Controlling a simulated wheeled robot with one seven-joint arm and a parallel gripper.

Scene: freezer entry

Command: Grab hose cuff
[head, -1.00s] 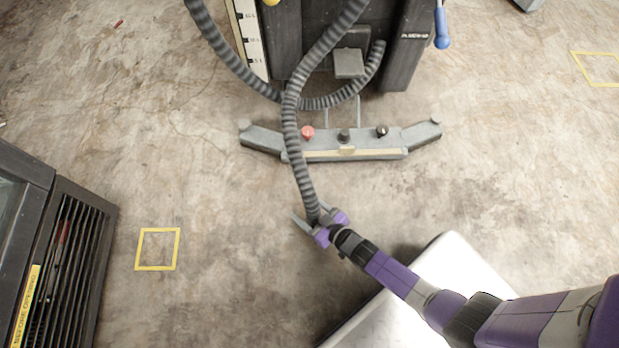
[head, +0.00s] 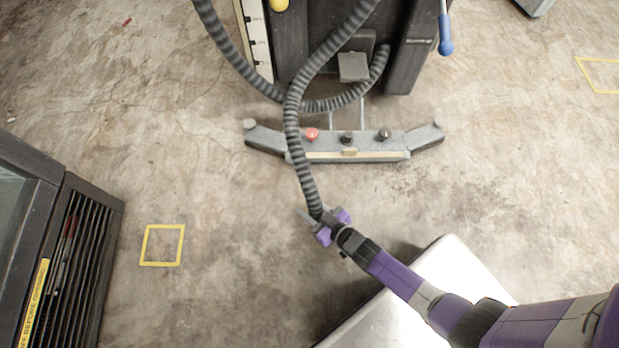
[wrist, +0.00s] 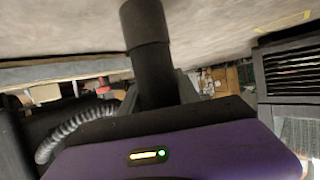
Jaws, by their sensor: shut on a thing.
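A grey ribbed hose (head: 293,130) hangs from the dark machine at the top of the head view and runs down to my gripper (head: 319,219). My gripper is shut on the hose's lower end. In the wrist view, a smooth dark cuff (wrist: 150,55) stands out between the fingers, just beyond the purple gripper body. Its lower part is hidden behind the gripper body. In the head view the cuff is mostly covered by the fingers. Part of the ribbed hose also shows at the left of the wrist view (wrist: 72,130).
A grey bar with red and black knobs (head: 345,143) lies in front of the machine (head: 405,50). A dark cabinet with a vent (head: 80,260) stands at the left. A yellow square (head: 162,246) marks the floor. The concrete around my gripper is open.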

